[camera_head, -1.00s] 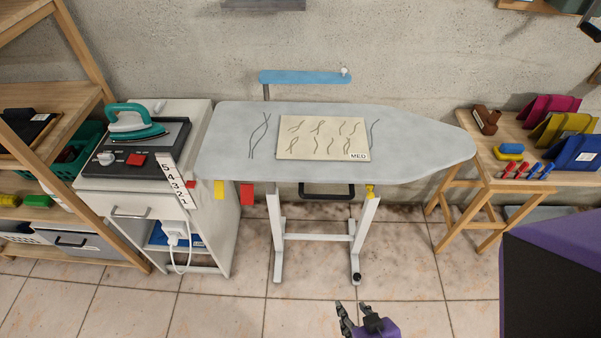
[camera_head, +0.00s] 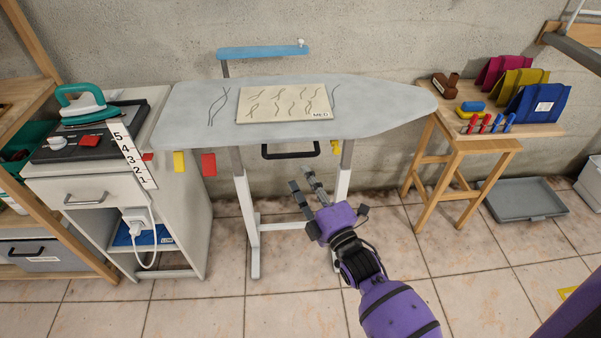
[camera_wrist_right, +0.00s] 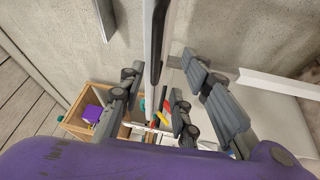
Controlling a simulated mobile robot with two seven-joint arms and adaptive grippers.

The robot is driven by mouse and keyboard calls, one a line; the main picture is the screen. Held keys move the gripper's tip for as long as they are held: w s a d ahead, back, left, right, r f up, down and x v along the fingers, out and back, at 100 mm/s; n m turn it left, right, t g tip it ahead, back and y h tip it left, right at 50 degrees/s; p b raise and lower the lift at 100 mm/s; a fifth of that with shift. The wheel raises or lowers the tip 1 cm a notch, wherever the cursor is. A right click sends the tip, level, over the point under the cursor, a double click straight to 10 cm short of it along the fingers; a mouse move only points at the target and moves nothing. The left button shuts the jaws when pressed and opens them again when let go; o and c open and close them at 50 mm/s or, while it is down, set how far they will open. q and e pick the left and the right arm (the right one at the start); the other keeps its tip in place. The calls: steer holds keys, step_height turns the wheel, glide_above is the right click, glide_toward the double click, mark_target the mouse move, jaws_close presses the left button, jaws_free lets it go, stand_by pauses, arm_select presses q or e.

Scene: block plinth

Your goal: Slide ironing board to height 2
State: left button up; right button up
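The grey ironing board (camera_head: 385,105) stands level on white legs (camera_head: 247,225). A black handle (camera_head: 290,154) hangs under its front edge, and a yellow catch (camera_head: 336,148) sits to the right of the handle. A white scale strip (camera_head: 132,155) numbered 5 down to 1 stands at the board's left end. A small red marker (camera_head: 148,156) lies beside it, around 4 to 3; the exact reading is unclear. My right gripper (camera_head: 308,190) is open and empty, below and in front of the handle. In the wrist view its spread fingers (camera_wrist_right: 165,95) flank a dark bar (camera_wrist_right: 156,45). My left gripper is not in view.
A cabinet (camera_head: 80,190) with a teal iron (camera_head: 85,104) stands left. A cloth marked MED (camera_head: 285,103) lies on the board. The front floor is open.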

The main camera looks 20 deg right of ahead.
mark_target(291, 156)
steer(key=shift+n, duration=0.9)
steer(key=w, duration=0.2)
steer(key=w+r, duration=0.1)
steer(key=w, duration=0.2)
steer(key=w+a, duration=0.1)
steer(key=w, duration=0.1)
steer(key=shift+w+r, duration=0.25)
steer(key=shift+r, duration=0.15)
steer(key=shift+w, duration=0.35)
jaws_close()
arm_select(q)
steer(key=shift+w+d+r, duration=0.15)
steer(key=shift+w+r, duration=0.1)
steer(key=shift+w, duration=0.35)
